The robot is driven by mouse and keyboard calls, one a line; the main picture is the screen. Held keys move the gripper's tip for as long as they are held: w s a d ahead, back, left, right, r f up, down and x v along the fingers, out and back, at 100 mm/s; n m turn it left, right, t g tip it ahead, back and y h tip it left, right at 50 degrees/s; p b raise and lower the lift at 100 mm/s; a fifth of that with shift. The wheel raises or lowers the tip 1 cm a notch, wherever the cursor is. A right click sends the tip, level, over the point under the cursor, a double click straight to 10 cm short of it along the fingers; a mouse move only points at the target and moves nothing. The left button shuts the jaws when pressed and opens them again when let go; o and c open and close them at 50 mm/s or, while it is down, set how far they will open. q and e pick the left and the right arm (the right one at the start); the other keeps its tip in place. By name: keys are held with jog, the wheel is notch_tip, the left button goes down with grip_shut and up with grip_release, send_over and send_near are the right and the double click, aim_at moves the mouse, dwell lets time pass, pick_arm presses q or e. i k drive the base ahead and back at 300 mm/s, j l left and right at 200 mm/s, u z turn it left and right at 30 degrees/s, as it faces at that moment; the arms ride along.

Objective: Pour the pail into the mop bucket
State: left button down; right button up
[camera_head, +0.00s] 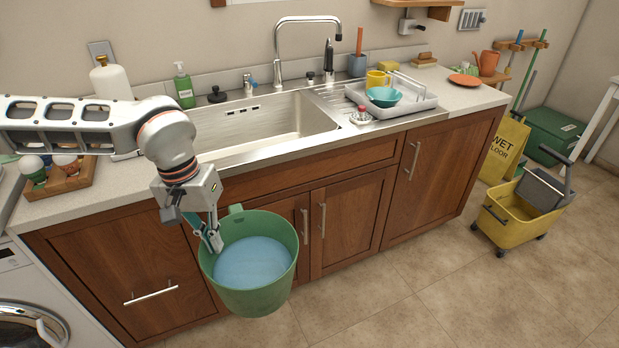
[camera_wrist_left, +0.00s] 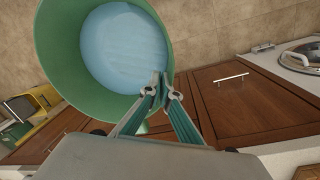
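The green pail (camera_head: 284,284) holds light blue water and is upright in front of the sink cabinets, seemingly off the floor. My left gripper (camera_head: 214,241) is at its left rim, with the fingers closed together there. In the left wrist view, the fingertips (camera_wrist_left: 163,88) meet at the edge of the pail (camera_wrist_left: 52,58), and the water surface looks smooth. The yellow mop bucket (camera_head: 513,226) stands on the floor at the far right, apart from the pail, with a grey wringer (camera_head: 543,190) on it. My right gripper is not in view.
The counter (camera_head: 461,98) with sink (camera_head: 262,120) and dish rack (camera_head: 425,104) runs behind the pail. A yellow wet-floor sign (camera_head: 503,150) and a green box (camera_head: 553,137) stand behind the mop bucket. The tiled floor (camera_head: 410,300) between pail and bucket is clear.

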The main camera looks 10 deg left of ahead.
aim_at(509, 219)
jog(key=i+l+z, duration=0.1)
jog(key=z, duration=0.55)
jog(key=i+z, duration=0.6)
jog(key=i+j, duration=0.1)
jog(key=i, duration=0.3)
jog(key=i+j+z, duration=0.1)
jog(key=i, duration=0.3)
jog(key=i+j+z, duration=0.1)
jog(key=i, duration=0.3)
jog(key=j, duration=0.1)
